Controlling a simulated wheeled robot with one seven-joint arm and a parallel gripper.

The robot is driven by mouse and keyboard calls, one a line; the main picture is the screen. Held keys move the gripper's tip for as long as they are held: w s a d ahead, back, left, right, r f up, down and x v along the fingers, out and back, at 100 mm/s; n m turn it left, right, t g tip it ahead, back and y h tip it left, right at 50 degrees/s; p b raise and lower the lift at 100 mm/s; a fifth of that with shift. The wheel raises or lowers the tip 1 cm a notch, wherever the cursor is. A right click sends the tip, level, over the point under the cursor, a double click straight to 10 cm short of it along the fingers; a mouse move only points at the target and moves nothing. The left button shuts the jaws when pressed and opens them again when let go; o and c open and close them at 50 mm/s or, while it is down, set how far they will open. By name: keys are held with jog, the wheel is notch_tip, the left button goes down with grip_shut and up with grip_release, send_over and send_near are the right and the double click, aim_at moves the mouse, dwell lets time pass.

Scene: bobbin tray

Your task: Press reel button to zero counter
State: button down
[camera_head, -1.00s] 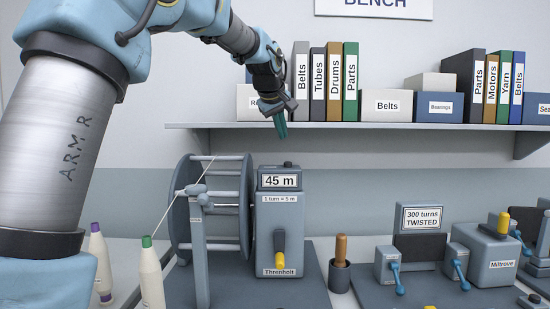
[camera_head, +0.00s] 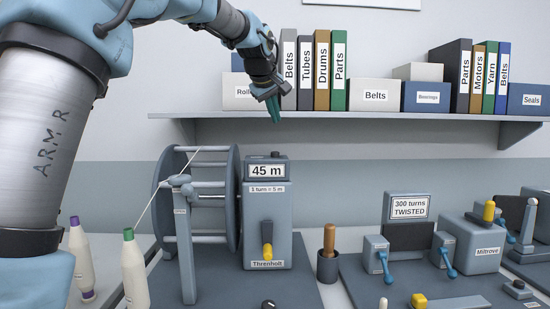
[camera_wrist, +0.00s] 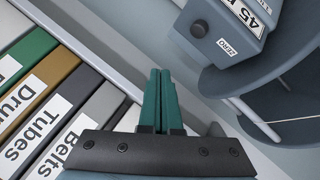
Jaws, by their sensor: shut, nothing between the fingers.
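The reel counter box (camera_head: 267,215) stands on the bench and its display reads 45 m. A dark button (camera_head: 276,155) sits on its top. In the wrist view the round dark button (camera_wrist: 199,28) lies beside a ZERO label, right of and apart from my fingertips. The reel (camera_head: 205,200) stands just left of the box, with a pale thread running to it. My gripper (camera_head: 273,108) is shut and empty, its green fingers pointing down above the box. The fingers (camera_wrist: 160,98) also show closed together in the wrist view.
A shelf (camera_head: 350,114) with binders and boxes runs behind my gripper, close to it. Yarn cones (camera_head: 134,270) stand at the left. A wooden-handled tool in a cup (camera_head: 328,255) and the Miltrove machine (camera_head: 470,245) stand to the right.

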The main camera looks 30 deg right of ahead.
aim_at(275, 153)
notch_tip(275, 153, down, 7)
jog(key=b, duration=0.4)
jog(key=shift+r+b, duration=0.1)
jog(key=shift+b, duration=0.3)
dwell(1.5)
jog(key=shift+f, duration=0.4)
jog(key=shift+f+b, duration=0.55)
jog(key=shift+b, duration=0.1)
dwell(0.5)
jog(key=shift+r, duration=0.1)
jog(key=shift+r+p, duration=0.85)
notch_tip(275, 153, up, 5)
jog(key=p, duration=0.4)
jog(key=shift+r, duration=0.1)
